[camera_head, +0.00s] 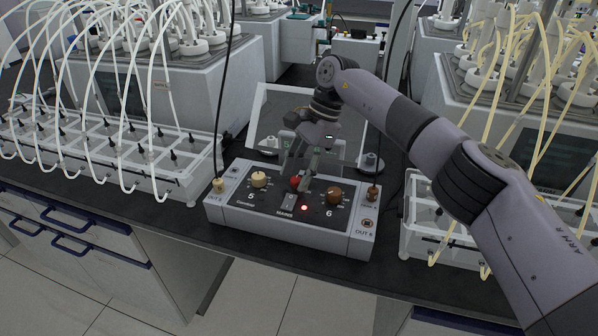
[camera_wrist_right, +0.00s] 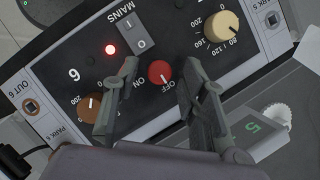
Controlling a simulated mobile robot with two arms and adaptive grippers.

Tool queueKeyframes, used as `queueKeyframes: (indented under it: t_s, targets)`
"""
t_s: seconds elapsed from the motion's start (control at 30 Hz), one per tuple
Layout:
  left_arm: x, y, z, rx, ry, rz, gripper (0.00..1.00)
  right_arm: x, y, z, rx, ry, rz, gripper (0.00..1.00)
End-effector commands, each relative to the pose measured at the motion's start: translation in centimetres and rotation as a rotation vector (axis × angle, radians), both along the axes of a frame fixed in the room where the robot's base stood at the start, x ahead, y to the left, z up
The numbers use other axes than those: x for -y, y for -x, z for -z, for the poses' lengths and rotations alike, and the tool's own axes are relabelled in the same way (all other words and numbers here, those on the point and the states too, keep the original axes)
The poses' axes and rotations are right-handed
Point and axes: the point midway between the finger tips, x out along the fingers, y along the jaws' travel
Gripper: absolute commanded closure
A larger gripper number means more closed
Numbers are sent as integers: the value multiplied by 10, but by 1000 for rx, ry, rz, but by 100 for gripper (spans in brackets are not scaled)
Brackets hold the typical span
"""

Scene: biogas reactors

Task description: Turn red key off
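The red key (camera_head: 295,182) is a small round red knob in the middle of the control box (camera_head: 290,236). In the right wrist view the red knob (camera_wrist_right: 160,73) has ON and OFF printed beside it. Its small pale mark is on the lettered side, but its exact setting is hard to tell. My right gripper (camera_head: 298,178) reaches down over the box. In the wrist view its fingers (camera_wrist_right: 159,68) are apart, one on each side of the knob, with visible gaps. My left gripper is not in view.
A cream knob (camera_wrist_right: 222,27) and a brown knob (camera_wrist_right: 90,106) flank the red one. A lit red lamp (camera_wrist_right: 110,49) is by the MAINS switch (camera_wrist_right: 134,36). A tilted panel (camera_head: 262,115) stands behind. Racks with white tubes (camera_head: 130,150) stand at left.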

Motion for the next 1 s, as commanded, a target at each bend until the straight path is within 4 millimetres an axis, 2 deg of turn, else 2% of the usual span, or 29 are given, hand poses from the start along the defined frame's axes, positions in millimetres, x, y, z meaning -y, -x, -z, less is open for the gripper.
queueKeyframes:
  t_s: [0.23,0.37,0.47,0.7,0.83,1.0]
  targets:
    - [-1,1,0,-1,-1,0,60,0,0,0,-1,0,0,59]
    - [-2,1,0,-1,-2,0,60,2,-1,-6,0,0,0,59]
    - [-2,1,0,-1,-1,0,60,7,-4,-19,2,0,2,59]
    - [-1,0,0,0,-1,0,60,25,-14,-71,2,0,3,59]
    - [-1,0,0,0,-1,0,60,32,-17,-90,1,0,3,59]
    - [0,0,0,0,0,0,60,36,-20,-100,-1,2,1,59]
